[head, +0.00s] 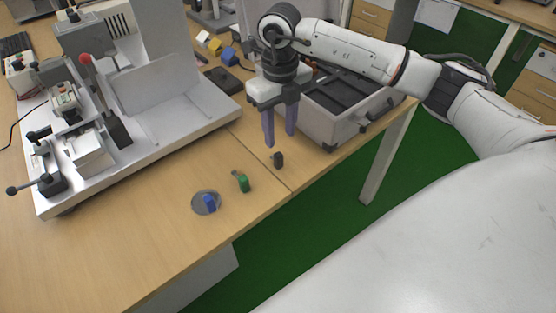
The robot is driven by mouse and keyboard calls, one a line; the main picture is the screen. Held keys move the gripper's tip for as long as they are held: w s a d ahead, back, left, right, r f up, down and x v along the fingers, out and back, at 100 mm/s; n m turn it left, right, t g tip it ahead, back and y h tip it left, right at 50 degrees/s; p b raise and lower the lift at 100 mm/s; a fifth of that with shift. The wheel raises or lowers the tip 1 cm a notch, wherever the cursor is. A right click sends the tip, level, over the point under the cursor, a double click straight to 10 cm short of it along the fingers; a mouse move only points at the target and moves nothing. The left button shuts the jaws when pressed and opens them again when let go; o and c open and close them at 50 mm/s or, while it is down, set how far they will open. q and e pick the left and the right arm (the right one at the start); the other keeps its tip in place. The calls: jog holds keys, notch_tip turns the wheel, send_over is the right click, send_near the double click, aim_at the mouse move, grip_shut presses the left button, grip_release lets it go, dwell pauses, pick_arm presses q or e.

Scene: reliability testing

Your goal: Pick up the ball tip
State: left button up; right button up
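My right gripper (280,138) comes in from the upper right and points down over the wooden table. Its two purple fingers are apart, with nothing seen between them. A small dark upright piece (279,160) stands on the table just below the fingertips, apart from them. A small green piece (243,183) with a grey end stands to its lower left. I cannot tell which of these small pieces is the ball tip. My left gripper is not in view.
A grey bin (327,130) stands right beside my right gripper. A large white fixture (150,130) with levers fills the left of the table. Yellow and blue blocks (228,56) lie behind. The front table area (150,255) is clear, ending at an edge.

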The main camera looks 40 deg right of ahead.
aim_at(278, 154)
jog(key=f, duration=0.8)
jog(key=shift+a+f+p, duration=0.1)
jog(key=shift+a+p, duration=0.15)
jog(key=shift+p, duration=0.15)
grip_shut()
